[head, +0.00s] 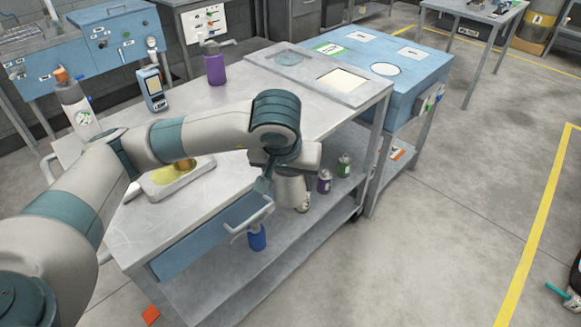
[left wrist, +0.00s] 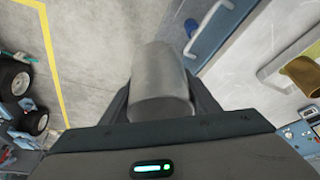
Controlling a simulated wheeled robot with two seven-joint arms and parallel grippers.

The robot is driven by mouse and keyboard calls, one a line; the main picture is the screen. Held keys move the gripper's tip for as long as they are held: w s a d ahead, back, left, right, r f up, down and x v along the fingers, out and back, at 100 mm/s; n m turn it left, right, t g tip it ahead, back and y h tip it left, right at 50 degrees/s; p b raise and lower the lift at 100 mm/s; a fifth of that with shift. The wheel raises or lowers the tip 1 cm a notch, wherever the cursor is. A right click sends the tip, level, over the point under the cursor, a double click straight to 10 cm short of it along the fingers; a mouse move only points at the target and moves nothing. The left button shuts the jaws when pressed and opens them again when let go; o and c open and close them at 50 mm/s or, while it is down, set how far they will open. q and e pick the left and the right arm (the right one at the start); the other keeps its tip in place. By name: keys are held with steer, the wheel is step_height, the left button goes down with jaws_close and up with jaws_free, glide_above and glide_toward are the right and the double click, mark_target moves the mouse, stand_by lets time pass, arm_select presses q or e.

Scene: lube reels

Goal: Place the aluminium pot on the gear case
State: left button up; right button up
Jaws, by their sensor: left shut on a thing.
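The aluminium pot (left wrist: 160,80) is a plain grey cylinder between the two fingers of my left gripper (left wrist: 160,105) in the left wrist view. In the head view the pot (head: 294,190) hangs under my left wrist, just off the right front edge of the metal table and above the lower shelf's level. The left gripper (head: 287,174) is shut on it; the fingers are partly hidden by the wrist. No part is labelled as the gear case; a blue box (head: 428,72) with white labels and a white round disc stands at the back right. My right gripper is not in view.
The metal table (head: 225,125) carries a purple bottle (head: 215,66), a blue handheld meter (head: 152,88), a tray (head: 178,180) with yellow liquid and a flat plate (head: 320,73). A drawer handle (head: 250,218) juts out near the pot.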

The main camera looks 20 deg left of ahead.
arm_select(q)
steer(key=s+f+m, duration=0.2)
steer(key=s+f, duration=0.1)
steer(key=f, duration=1)
steer(key=shift+s+a+h, duration=0.15)
steer(key=shift+a+h, duration=0.1)
steer(key=shift+h, duration=0.05)
